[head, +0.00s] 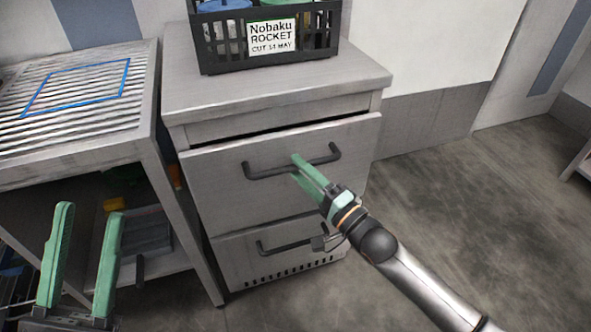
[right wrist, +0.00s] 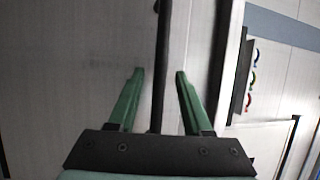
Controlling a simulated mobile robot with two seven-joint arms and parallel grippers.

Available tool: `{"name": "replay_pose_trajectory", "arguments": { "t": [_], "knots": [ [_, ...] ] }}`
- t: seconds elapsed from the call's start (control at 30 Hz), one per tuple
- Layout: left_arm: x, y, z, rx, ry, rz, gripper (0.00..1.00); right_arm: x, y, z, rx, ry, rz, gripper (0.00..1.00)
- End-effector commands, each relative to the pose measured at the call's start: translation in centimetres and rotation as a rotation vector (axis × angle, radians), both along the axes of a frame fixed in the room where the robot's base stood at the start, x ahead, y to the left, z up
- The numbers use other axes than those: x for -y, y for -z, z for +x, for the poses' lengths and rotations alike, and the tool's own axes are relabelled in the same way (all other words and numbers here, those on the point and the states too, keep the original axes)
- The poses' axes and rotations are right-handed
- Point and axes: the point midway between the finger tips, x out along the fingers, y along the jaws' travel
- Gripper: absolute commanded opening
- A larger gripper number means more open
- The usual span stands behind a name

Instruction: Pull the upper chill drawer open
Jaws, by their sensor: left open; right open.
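The upper chill drawer (head: 225,196) is the top grey front of the cabinet. A dark gap shows above it, and its front stands a little forward of the cabinet. Its dark bar handle (head: 262,172) runs across the front. My right gripper (head: 297,167) is at the middle of this handle. In the right wrist view, its open green fingers (right wrist: 160,73) lie on either side of the dark handle bar (right wrist: 162,35), with space visible on both sides. My left gripper (head: 90,214) is open and empty at the lower left, away from the drawer.
A lower drawer (head: 235,262) with its own handle is below, its front further back. A black crate (head: 222,62) labelled Nobaku Rocket stands on the cabinet top. A slatted table (head: 60,150) is at the left. The floor (head: 470,210) at the right is clear.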

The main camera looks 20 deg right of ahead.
Motion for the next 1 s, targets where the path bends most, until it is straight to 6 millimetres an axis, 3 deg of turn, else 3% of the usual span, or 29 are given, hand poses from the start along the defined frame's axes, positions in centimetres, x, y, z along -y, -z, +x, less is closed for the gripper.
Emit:
{"name": "replay_pose_trajectory", "arguments": {
  "t": [0.2,0.53,1.0],
  "knots": [
    [0.0,0.6,0.1,-0.008,0.004,-0.006,0.45,-0.7,-0.2,1.5,0.000,0.000,0.000,0.50],
    [0.1,0.6,0.0,-0.008,0.009,-0.002,0.45,-0.8,-0.3,1.7,-0.002,0.000,-0.001,0.50],
    [0.1,0.6,0.0,-0.005,0.011,0.001,0.45,-0.8,-0.3,1.7,-0.002,0.000,-0.001,0.00]
  ]
}}
